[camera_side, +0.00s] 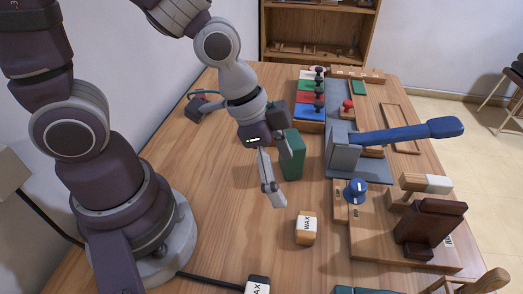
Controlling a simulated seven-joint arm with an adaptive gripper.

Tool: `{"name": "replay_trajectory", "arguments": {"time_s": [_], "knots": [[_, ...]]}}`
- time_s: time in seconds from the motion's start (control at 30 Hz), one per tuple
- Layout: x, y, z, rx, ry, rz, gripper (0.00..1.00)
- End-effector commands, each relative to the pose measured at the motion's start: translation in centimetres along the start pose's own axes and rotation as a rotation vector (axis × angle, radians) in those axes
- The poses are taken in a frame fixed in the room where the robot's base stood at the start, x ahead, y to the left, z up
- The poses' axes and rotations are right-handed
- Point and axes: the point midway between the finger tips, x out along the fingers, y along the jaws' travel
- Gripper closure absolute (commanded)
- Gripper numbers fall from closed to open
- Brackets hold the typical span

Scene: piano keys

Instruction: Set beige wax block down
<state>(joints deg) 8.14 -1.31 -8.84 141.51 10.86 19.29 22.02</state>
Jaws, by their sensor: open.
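The beige wax block (306,231) rests on the wooden table, right of and nearer the camera than my gripper. Its sides are tan-orange and its white label reads "WAX". My gripper (278,188) is open and points down above the table, apart from the block, with nothing seen between its fingers. One finger shows clearly; the other is partly lost against a dark green block (293,160) standing just behind.
A second block labelled "WAX" (257,286) is cut off at the bottom edge. Coloured keys (309,101) sit at the back. A blue-handled lever (405,133), blue knob (356,190) and brown clamp-like piece (430,230) stand at right. Table left of the beige block is clear.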

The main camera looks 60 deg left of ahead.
Motion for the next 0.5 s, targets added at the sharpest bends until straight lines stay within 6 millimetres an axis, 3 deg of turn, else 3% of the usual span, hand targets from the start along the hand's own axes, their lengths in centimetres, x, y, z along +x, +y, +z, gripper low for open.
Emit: {"name": "replay_trajectory", "arguments": {"time_s": [0.13, 0.3, 0.4, 0.5], "knots": [[-3.8, -2.7, 0.7, -0.167, 0.015, -0.126, 0.18], [-9.7, -5.0, 3.5, -0.515, 0.063, -0.285, 0.18], [-11.5, -5.2, 4.9, -0.654, 0.088, -0.322, 0.18], [-12.1, -5.1, 5.4, -0.707, 0.096, -0.331, 0.18]]}}
